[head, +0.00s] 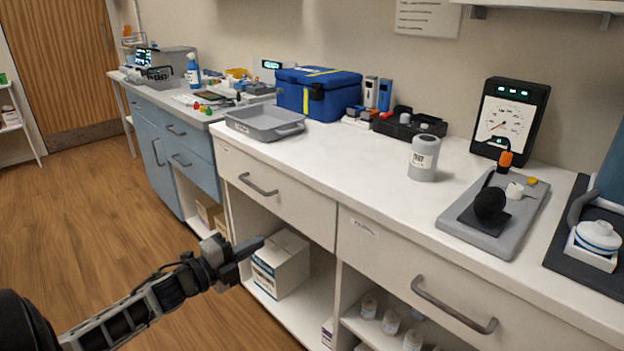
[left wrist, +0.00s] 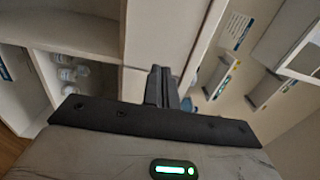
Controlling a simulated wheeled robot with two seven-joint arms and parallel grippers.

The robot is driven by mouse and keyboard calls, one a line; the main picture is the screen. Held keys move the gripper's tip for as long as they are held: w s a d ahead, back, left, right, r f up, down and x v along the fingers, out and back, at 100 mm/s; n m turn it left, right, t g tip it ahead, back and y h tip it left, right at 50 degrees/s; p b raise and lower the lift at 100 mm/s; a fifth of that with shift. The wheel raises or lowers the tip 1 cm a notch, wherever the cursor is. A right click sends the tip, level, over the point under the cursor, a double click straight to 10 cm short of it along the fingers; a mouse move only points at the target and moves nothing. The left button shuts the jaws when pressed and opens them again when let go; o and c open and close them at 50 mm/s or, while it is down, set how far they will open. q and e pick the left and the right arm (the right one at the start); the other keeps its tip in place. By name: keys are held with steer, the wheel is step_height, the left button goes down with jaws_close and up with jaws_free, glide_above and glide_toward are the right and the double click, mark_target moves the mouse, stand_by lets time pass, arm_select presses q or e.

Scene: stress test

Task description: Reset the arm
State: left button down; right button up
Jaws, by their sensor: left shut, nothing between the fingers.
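My left arm comes in from the lower left of the head view. Its gripper (head: 256,245) is in front of the white counter's lower cabinet, below counter height. The fingers are together with nothing between them, and they appear clear of the cabinet. In the left wrist view the dark fingers (left wrist: 163,88) are side by side, with the cabinet front and open shelves behind them. My right gripper is in neither view.
The white counter (head: 370,165) carries a grey tray (head: 265,122), a blue case (head: 318,92), a labelled jar (head: 423,158) and a gauge (head: 508,120). Drawer handles (head: 453,306) stick out. A carton (head: 281,262) sits on the lower shelf. Floor at left is clear.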

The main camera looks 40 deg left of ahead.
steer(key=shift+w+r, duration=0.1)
arm_select(q)
steer(key=s+d+n+g+p, duration=0.2)
steer(key=d+n, duration=0.4)
steer(key=d, duration=0.4)
steer(key=s+d+f+n+g+p, duration=0.1)
steer(key=s+d+n+p, duration=0.3)
steer(key=d, duration=0.6)
steer(key=s+d+f+n+g+p, duration=0.1)
steer(key=s+d+n+g+p, duration=0.2)
steer(key=s+d+n, duration=0.4)
steer(key=d+n+g, duration=0.1)
steer(key=d, duration=0.3)
steer(key=shift+s, duration=0.4)
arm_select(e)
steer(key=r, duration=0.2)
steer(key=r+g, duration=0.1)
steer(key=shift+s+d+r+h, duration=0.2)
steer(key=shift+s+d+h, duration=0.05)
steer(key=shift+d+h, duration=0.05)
